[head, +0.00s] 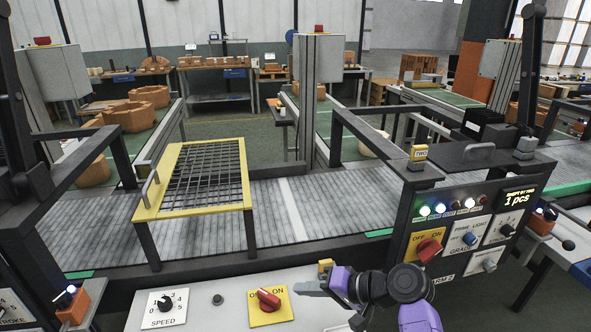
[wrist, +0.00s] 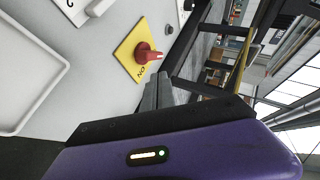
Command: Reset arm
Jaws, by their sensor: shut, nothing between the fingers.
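My gripper (head: 312,288) is shut and empty, low in the head view, just right of a red rotary switch (head: 268,299) on a yellow plate marked ON. In the wrist view the closed fingers (wrist: 158,90) point toward the same red switch (wrist: 147,54), apart from it as far as I can tell. My purple and black arm comes in from the lower right of the head view.
A grey control panel (head: 215,318) holds a speed dial (head: 166,303) left of the switch. Behind it runs a roller conveyor (head: 330,208) with a yellow-framed mesh guard (head: 205,180). A second control box (head: 467,232) with a red switch (head: 428,249) stands right of my gripper.

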